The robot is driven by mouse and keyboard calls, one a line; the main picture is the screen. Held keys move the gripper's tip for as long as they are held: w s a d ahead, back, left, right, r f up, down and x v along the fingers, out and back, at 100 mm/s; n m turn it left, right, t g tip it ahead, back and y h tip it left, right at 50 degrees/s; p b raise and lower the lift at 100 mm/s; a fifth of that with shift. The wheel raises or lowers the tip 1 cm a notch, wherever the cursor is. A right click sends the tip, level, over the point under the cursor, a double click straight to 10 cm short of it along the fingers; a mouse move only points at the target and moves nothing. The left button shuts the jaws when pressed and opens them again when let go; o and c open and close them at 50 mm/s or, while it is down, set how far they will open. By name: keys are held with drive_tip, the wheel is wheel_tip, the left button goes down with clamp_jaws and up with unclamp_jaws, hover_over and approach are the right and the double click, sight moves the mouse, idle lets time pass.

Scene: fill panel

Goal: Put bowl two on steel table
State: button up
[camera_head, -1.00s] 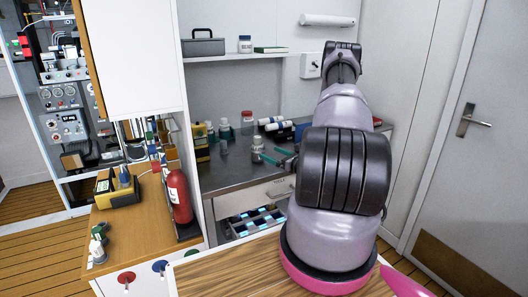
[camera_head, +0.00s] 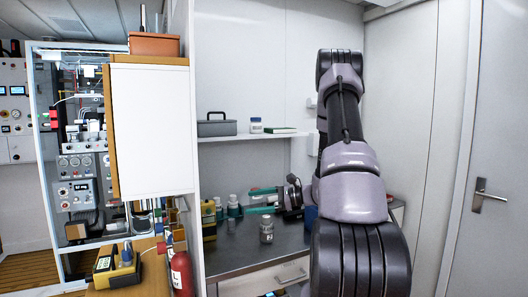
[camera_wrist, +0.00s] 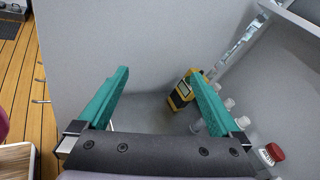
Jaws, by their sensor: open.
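The steel table (camera_head: 240,252) is the dark grey worktop in the recess under the shelf. No bowl can be made out in either current view. A small pale bottle (camera_head: 266,230) with a dark mark on its label stands upright on the table, apart from the others. My gripper (camera_head: 252,199) is above the table, beyond and higher than this bottle in the head picture. Its teal fingers are spread with nothing between them. In the wrist view, my gripper (camera_wrist: 158,74) is also open and empty, pointing toward the grey side wall. My arm hides the table's right part.
A yellow device (camera_wrist: 181,94) and several bottles (camera_wrist: 218,115) stand along the back of the table. A shelf (camera_head: 250,136) above carries a grey toolbox (camera_head: 216,124). The front of the table looks clear.

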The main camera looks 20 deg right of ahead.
drive_tip(key=s+a+r+n+g+h, duration=0.4)
drive_tip(key=s+a+r+n+g, duration=0.2)
drive_tip(key=s+a+r+n, duration=0.45)
drive_tip(key=s+d+r+n+t+h, duration=0.3)
drive_tip(key=s+r+n+t+h, duration=0.2)
drive_tip(key=s+r, duration=0.6)
drive_tip(key=s+h, duration=0.2)
drive_tip(key=shift+s+r+h, duration=0.2)
drive_tip(key=shift+h, duration=0.2)
